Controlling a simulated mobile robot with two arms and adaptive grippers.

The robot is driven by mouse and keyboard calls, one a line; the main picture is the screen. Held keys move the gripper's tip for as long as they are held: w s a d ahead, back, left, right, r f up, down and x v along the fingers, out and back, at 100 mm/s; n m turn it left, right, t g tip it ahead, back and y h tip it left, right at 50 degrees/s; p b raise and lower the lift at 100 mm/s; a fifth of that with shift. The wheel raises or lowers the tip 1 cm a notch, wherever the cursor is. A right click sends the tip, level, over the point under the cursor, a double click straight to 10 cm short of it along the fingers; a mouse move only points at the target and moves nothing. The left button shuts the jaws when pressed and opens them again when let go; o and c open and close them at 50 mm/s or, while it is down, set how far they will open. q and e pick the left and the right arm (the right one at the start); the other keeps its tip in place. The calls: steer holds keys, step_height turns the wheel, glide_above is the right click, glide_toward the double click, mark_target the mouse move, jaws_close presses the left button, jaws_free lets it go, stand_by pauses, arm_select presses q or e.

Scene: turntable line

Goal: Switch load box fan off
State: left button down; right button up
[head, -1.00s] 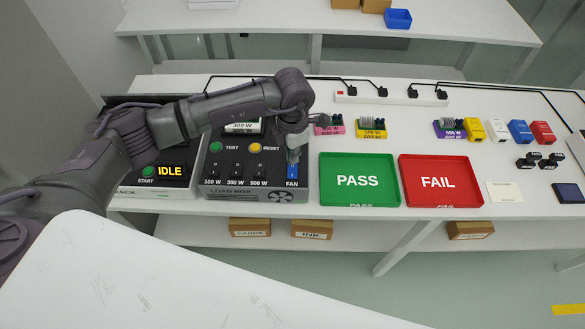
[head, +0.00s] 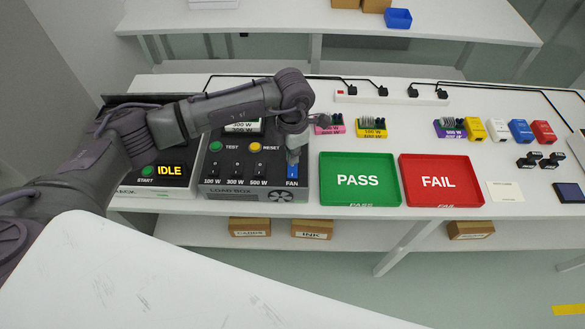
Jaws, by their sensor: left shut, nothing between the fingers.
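The load box (head: 232,190) is a dark panel on the white table, with TEST and RESET buttons and a row of switches. Its fan switch (head: 292,172) is blue and stands above the FAN label at the right end of the row. My left gripper (head: 293,158) points down right at the fan switch, shut and empty, and covers the switch's upper part. I cannot tell whether the fingertips touch it. My right gripper is not in view.
A green PASS tray (head: 325,197) and a red FAIL tray (head: 478,200) sit right of the load box. A unit showing IDLE (head: 169,170) stands to the left. Small coloured modules and a power strip (head: 390,97) lie behind.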

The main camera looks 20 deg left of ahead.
arm_select(q)
steer(key=shift+f+b, duration=0.85)
steer(key=shift+f, duration=0.15)
steer(key=shift+r, duration=0.15)
steer(key=shift+r+p, duration=1.9)
steer(key=shift+r, duration=1.55)
